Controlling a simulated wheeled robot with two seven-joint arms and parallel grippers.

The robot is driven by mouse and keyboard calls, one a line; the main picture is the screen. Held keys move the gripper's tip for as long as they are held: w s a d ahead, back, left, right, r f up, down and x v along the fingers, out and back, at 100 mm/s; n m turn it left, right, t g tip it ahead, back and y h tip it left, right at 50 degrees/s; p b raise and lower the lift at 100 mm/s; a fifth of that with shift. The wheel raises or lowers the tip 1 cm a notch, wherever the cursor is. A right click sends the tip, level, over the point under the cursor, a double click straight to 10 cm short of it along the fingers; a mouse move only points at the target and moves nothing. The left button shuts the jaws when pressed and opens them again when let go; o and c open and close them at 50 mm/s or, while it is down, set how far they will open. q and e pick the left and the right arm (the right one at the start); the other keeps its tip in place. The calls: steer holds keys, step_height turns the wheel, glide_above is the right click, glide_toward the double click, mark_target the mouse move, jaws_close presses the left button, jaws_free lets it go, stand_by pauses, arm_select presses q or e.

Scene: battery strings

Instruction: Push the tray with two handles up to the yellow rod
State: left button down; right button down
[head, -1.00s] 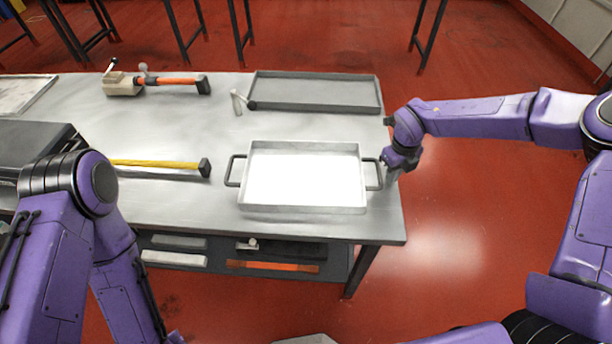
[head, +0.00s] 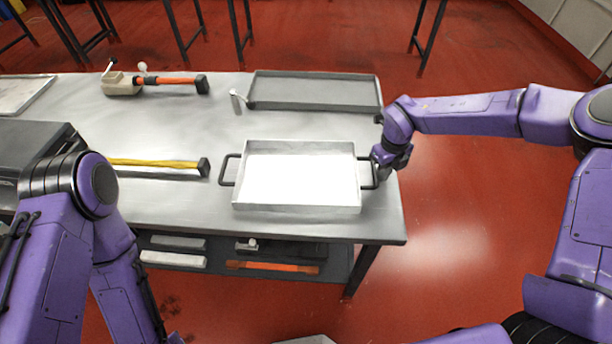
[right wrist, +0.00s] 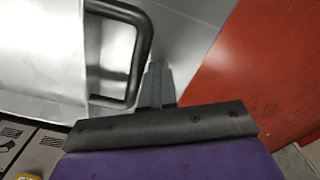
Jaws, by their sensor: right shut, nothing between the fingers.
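The white tray (head: 297,180) with two dark handles lies flat on the grey table in the head view. The yellow rod (head: 150,162) lies to its left, with a black end block (head: 204,167). A small gap shows between this block and the tray's left handle (head: 228,170). My right gripper (head: 378,160) is shut and empty at the tray's right handle. In the right wrist view its fingers (right wrist: 155,82) are beside the outer side of the handle (right wrist: 135,60); I cannot tell whether they touch it. My left gripper is out of view.
A grey shallow tray (head: 315,92) lies behind the white one. An orange rod (head: 170,81) with a beige block lies at the back left. A dark box (head: 35,155) stands at the left.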

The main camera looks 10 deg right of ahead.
mark_target(367, 180)
steer(key=shift+a+f, duration=0.1)
steer(key=shift+a, duration=0.35)
steer(key=shift+w+a+b, duration=0.2)
steer(key=shift+a, duration=0.4)
steer(key=shift+w+a+b, duration=0.2)
steer(key=shift+a, duration=0.5)
steer(key=shift+a, duration=0.2)
steer(key=shift+d+p, duration=0.35)
steer(key=shift+d, duration=0.3)
steer(key=shift+s+d, duration=0.1)
steer(key=shift+d, duration=0.25)
step_height(367, 180, up, 8)
steer(key=p, duration=0.6)
steer(key=shift+p, duration=0.4)
